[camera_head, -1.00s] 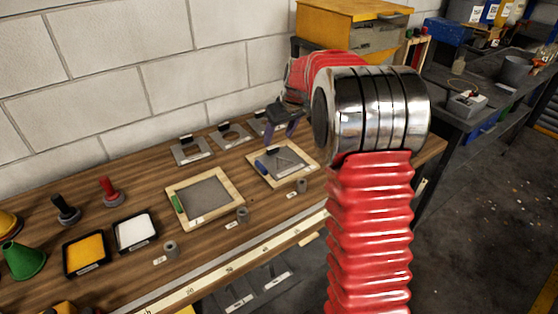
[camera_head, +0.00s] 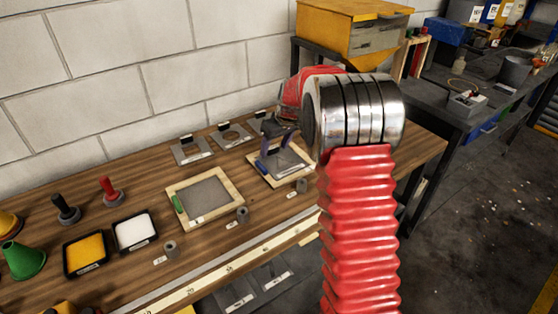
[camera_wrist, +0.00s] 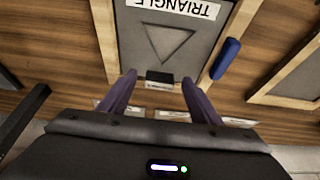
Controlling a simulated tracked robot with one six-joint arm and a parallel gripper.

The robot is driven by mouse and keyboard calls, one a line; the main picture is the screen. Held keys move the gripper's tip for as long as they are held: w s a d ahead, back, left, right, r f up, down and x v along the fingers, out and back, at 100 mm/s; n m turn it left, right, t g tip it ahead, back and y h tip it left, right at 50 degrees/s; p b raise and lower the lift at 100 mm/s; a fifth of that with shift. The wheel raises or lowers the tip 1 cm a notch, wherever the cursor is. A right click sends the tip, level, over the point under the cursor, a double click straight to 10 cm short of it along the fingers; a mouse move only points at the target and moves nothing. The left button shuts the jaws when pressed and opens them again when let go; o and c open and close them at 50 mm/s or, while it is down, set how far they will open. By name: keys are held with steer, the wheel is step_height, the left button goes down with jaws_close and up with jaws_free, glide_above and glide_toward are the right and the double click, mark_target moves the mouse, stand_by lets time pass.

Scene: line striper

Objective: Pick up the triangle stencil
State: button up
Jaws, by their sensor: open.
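The triangle stencil is a grey plate with a triangular shape and a white TRIANGLE label, seen upside down in the wrist view (camera_wrist: 195,45). It lies in a wooden frame (camera_wrist: 238,30), with a small black tab (camera_wrist: 159,77) at its near edge. In the head view the stencil (camera_head: 292,160) is partly hidden by my gripper. My gripper (camera_wrist: 158,80) is open, its two purple fingers on either side of the tab. I cannot tell whether they touch it. In the head view my gripper (camera_head: 281,150) is low over the frame's wall side.
A blue piece (camera_wrist: 225,58) lies along the frame's side, close to one finger. A second wooden frame (camera_head: 204,198) lies to the left. Weights and colour trays stand along the bench.

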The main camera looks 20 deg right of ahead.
steer(key=shift+f, duration=0.1)
stand_by(0.5)
steer(key=c, duration=1.2)
step_height(320, 180, up, 10)
stand_by(0.8)
